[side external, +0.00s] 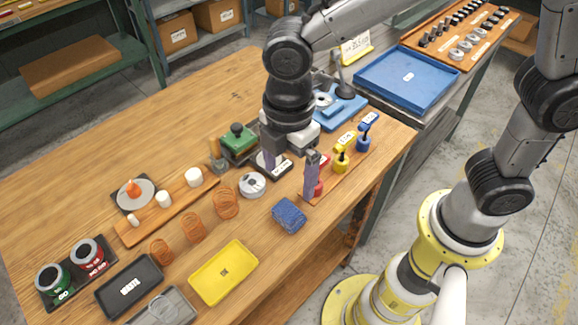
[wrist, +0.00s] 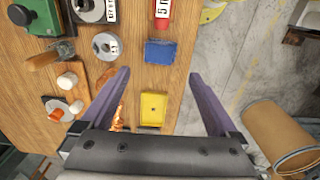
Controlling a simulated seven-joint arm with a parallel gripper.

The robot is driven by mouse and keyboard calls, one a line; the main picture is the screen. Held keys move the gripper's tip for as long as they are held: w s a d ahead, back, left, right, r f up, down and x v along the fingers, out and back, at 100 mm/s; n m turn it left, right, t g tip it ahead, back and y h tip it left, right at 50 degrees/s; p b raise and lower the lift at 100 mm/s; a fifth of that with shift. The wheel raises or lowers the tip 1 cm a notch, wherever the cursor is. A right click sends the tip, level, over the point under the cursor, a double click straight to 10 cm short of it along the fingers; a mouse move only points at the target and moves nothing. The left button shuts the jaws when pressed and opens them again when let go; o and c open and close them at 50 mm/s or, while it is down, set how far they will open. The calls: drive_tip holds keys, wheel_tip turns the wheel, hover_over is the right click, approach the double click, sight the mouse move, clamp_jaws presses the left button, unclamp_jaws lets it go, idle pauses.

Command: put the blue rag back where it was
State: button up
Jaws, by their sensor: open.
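The blue rag (side external: 289,216) is a small folded block lying on the wooden workbench near its front edge. It also shows in the wrist view (wrist: 160,52), a little beyond my fingertips and between their lines. My gripper (side external: 288,182) is open and empty, with its purple fingers spread wide, above the bench behind the rag. It shows in the wrist view (wrist: 159,73) too. The gripper is apart from the rag. The frames do not mark where the rag was before.
A wooden rack with red, yellow (side external: 340,162) and blue (side external: 365,138) oilers stands right of the rag. A yellow tray (side external: 223,272) and copper springs (side external: 226,202) are to its left. A grey ring (side external: 252,185) lies behind. A blue tray (side external: 407,79) sits at the back right.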

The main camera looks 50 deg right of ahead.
drive_tip(key=shift+r, duration=0.4)
drive_tip(key=s+d+r+m+t, duration=0.2)
drive_tip(key=d+r+m, duration=0.45)
drive_tip(key=d, duration=0.35)
drive_tip(key=s+d+r+m+t, duration=0.1)
drive_tip(key=s+d+m+t, duration=0.2)
drive_tip(key=s+d+m, duration=0.5)
drive_tip(key=d+m, duration=0.3)
drive_tip(key=shift+s+d+t, duration=0.3)
drive_tip(key=shift+s, duration=0.05)
drive_tip(key=shift+m, duration=0.25)
drive_tip(key=shift+c, duration=0.2)
